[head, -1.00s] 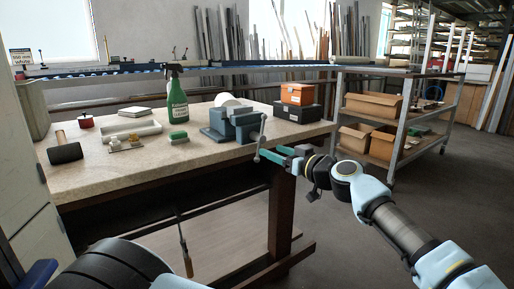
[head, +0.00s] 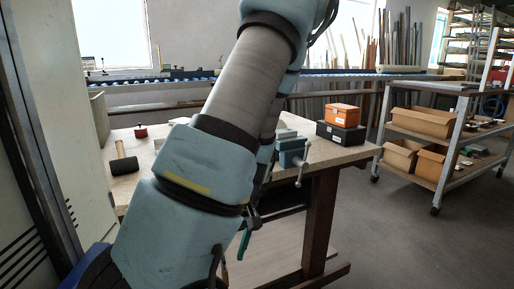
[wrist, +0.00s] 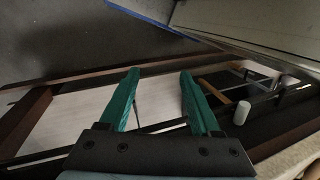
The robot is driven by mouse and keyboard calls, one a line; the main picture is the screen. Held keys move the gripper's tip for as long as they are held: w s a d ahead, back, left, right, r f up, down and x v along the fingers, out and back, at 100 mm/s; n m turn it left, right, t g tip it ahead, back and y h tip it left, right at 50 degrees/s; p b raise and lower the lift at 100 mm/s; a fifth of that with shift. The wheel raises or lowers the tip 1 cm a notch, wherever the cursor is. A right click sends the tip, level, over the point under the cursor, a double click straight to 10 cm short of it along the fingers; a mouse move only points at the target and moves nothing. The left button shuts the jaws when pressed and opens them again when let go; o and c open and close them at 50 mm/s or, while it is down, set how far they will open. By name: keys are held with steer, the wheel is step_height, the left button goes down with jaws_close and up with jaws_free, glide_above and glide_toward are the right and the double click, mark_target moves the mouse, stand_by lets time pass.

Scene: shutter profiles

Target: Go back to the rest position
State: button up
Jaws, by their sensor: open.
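My gripper (wrist: 160,75) is open in the wrist view, with two teal fingers spread apart and nothing between them. Below them show the bench's dark frame and a pale lower shelf (wrist: 75,122). In the head view my arm rises large across the middle. Only a teal bit of the gripper (head: 243,243) shows beside it, low in front of the workbench (head: 345,155). The rest of the gripper is hidden behind the arm.
On the bench stand a blue-grey vise (head: 292,152), an orange box (head: 342,115) on a black case (head: 341,133), a mallet (head: 123,160) and a red item (head: 140,132). A shelf cart (head: 440,150) stands right. Open floor (head: 400,245) lies at the lower right.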

step_height(320, 180, up, 16)
steer(key=m+t+h+p, duration=0.3)
steer(key=m, duration=0.1)
steer(key=shift+s+m, duration=0.3)
steer(key=shift+s, duration=0.05)
